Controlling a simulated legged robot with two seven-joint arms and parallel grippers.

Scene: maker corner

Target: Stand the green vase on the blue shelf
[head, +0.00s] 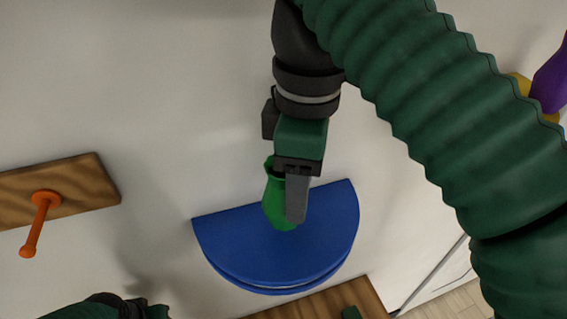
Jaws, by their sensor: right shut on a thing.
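The green vase (275,205) is in the middle of the head view, upright or nearly so. My right gripper (292,195) is shut on the vase at its neck and upper side, and a grey finger hides part of it. The blue shelf (250,253) is a half-round board against the pale wall. The vase's lower end overlaps the shelf's top in the picture; I cannot tell whether it touches. Part of my left arm (105,308) shows at the bottom left, but its fingers are not clearly visible.
A wooden board (80,185) with an orange peg (42,215) is on the wall at the left. A wooden surface (325,303) lies below the shelf. A purple thing (552,80) and a yellow thing (522,84) show at the right edge, partly behind my right arm.

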